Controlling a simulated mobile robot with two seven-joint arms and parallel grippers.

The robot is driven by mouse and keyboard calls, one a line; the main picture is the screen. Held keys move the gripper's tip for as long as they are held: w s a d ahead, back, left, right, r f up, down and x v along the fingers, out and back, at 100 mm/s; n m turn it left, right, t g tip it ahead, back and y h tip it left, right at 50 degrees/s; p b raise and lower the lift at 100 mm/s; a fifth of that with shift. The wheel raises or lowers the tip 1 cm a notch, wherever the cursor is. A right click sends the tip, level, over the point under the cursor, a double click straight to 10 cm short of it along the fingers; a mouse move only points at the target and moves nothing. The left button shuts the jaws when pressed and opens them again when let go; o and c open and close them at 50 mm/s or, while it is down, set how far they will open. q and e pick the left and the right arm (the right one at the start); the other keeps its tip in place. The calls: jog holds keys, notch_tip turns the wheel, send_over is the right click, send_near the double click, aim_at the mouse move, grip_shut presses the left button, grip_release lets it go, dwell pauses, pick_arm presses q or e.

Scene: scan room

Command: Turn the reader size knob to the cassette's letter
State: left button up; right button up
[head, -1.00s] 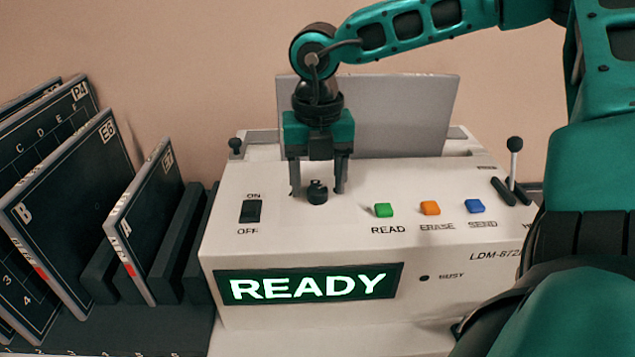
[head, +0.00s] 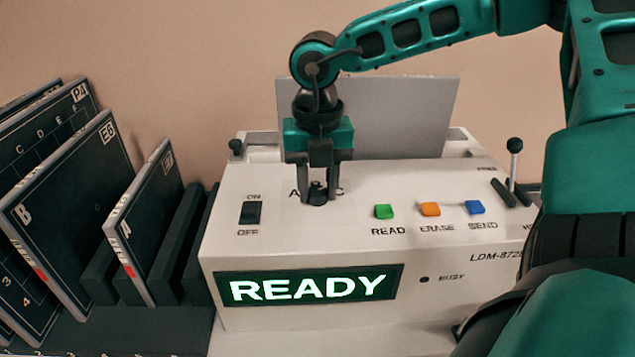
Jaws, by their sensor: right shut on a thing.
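The white reader (head: 380,245) stands in the middle, its lit display (head: 308,287) showing READY. The small black size knob (head: 317,198) is on its top, between the ON/OFF switch and the green button. My right gripper (head: 318,186) points down over the knob, its two fingers closed on the knob's sides. Letters behind the knob are partly covered by the fingers; an A shows on the left and what looks like a C on the right. The knob's pointing direction is hard to tell. A grey panel (head: 400,115) stands upright at the reader's back; no letter shows on it. My left gripper is out of view.
Dark cassettes stand in a rack at left, one marked A (head: 145,222) and one marked B (head: 72,215). The ON/OFF switch (head: 250,212), READ (head: 383,211), ERASE (head: 430,209) and SEND (head: 475,207) buttons flank the knob. A lever (head: 515,165) rises at right.

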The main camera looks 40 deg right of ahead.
jog(key=shift+n+b, duration=0.3)
jog(key=shift+b, duration=0.2)
jog(key=shift+f+n+b, duration=0.15)
jog(key=shift+n+b, duration=0.45)
jog(key=shift+b, duration=0.1)
jog(key=n+b, duration=0.3)
jog(key=shift+n, duration=0.6)
jog(key=n+b, duration=0.1)
jog(key=n, duration=0.1)
jog(key=shift+d+n, duration=0.1)
jog(key=shift+n, duration=0.2)
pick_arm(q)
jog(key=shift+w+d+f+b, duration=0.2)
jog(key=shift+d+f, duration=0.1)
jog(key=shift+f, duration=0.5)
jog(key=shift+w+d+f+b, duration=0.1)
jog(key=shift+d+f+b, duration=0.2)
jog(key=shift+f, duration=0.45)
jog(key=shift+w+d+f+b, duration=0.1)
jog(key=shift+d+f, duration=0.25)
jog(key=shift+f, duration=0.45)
pick_arm(e)
jog(key=shift+r+n, duration=0.2)
jog(key=shift+n, duration=1.3)
jog(key=o, duration=1)
